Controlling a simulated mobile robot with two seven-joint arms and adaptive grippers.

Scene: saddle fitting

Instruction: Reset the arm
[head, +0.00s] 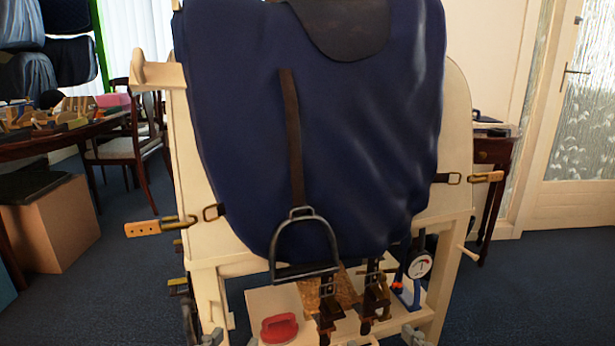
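A dark blue saddle pad (370,140) hangs over a pale wooden stand (455,130). Part of a dark saddle (345,30) shows on top, cut off by the upper edge. A brown stirrup leather (292,140) hangs down the pad, with a metal stirrup (305,245) at its lower end. Brown straps with buckles (327,305) hang below the pad.
A red object (279,328) and a round dial gauge (420,265) are on the stand's low shelf. A cardboard box (50,225), a cluttered table (60,145) and a chair (120,150) are at the left. A door (575,120) is at the right. Blue carpet (560,290) is clear at the right.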

